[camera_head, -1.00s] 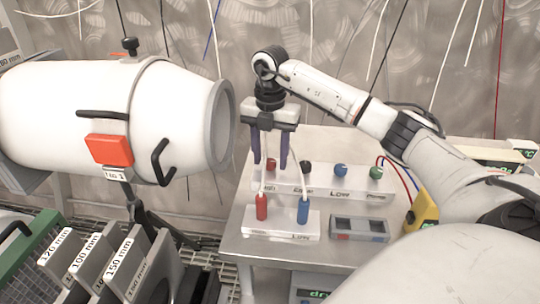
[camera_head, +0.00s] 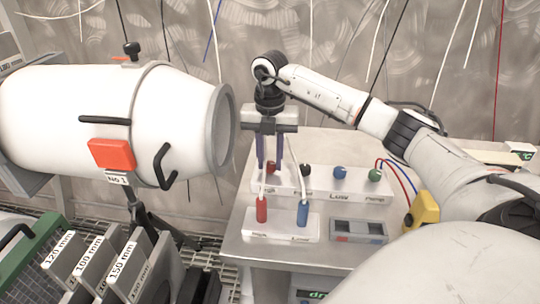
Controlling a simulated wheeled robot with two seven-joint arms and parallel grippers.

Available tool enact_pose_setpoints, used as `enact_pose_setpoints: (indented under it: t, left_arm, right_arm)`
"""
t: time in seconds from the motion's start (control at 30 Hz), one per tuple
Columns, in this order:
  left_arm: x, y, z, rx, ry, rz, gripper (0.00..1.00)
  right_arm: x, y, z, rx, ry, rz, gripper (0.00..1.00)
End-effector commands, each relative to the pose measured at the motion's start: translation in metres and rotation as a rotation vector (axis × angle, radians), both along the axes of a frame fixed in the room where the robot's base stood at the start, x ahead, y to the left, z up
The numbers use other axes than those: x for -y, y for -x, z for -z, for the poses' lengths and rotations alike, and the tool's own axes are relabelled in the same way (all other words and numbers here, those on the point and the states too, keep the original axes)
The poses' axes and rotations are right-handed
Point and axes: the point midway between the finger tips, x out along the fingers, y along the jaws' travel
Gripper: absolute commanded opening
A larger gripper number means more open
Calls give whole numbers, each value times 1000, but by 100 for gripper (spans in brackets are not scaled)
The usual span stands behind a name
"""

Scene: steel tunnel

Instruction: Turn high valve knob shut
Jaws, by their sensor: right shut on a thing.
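The valve block (camera_head: 325,188) is white and stands on the steel table, with a row of knobs on top. The high valve knob (camera_head: 272,169) is dark red, at the left end of that row, above a label that is partly covered. My right gripper (camera_head: 270,164) reaches down from above, its two purple fingers close together at the red knob. It is shut on this knob, which the fingers partly cover. My left gripper is not in view.
Along the row stand a black knob (camera_head: 305,171), a blue knob (camera_head: 340,172) and a green knob (camera_head: 375,175). In front are red (camera_head: 262,211) and blue (camera_head: 303,214) hose fittings. A large white cylinder (camera_head: 110,115) is close on the left.

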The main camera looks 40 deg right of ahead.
Motion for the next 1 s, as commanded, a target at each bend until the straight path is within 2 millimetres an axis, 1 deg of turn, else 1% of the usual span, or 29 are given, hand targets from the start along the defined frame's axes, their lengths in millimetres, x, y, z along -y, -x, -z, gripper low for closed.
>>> enact_pose_setpoints:
  t: [0.03, 0.1, 0.33, 1.0]
  left_arm:
    - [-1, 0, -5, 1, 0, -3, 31]
    - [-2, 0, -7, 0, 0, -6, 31]
    - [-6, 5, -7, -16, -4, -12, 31]
    - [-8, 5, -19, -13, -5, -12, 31]
  right_arm:
    - [1, 0, -3, -1, 1, -39, 4]
    - [0, 0, -3, -1, 0, -104, 4]
    - [0, 0, -3, -1, 0, -323, 4]
    - [0, 0, -2, 0, 1, -956, 4]
